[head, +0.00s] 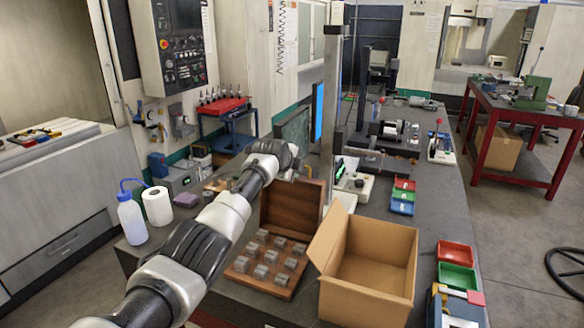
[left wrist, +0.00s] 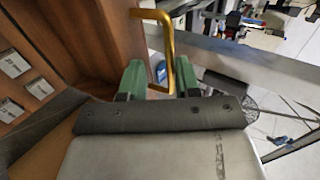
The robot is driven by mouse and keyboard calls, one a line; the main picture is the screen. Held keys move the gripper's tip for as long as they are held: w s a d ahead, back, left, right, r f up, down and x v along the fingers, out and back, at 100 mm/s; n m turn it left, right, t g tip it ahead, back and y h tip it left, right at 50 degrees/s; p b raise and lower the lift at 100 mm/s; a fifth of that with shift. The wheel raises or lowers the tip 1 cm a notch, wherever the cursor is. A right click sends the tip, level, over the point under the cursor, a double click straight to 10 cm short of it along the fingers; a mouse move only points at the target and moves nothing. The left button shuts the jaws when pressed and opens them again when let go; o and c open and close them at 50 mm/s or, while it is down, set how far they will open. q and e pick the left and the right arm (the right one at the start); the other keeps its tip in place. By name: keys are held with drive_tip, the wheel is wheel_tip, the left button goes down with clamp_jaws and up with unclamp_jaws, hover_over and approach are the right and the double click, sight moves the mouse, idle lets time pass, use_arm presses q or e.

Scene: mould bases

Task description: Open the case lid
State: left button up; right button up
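The wooden case (head: 240,281) stands on the grey bench with its lid (head: 291,205) raised, about upright. Several small grey metal blocks (head: 261,271) sit in its base. My left arm reaches over to the lid's top edge in the head view, where its fingertips are hidden. In the left wrist view, my left gripper (left wrist: 160,82) has its green fingers apart, with a brass handle (left wrist: 169,50) of the case between them. The handle bar is close to the right-hand finger, with a gap to the other. My right gripper is in neither view.
An open cardboard box (head: 369,255) stands close to the right of the case. A monitor post (head: 328,110) rises behind the lid.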

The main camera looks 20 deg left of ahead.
use_arm(q)
drive_tip(key=shift+a+r, duration=0.1)
drive_tip(key=b+v, duration=0.3)
drive_tip(key=v, duration=0.7)
drive_tip(key=shift+s, duration=0.35)
drive_tip(key=shift+r, duration=0.1)
idle(0.4)
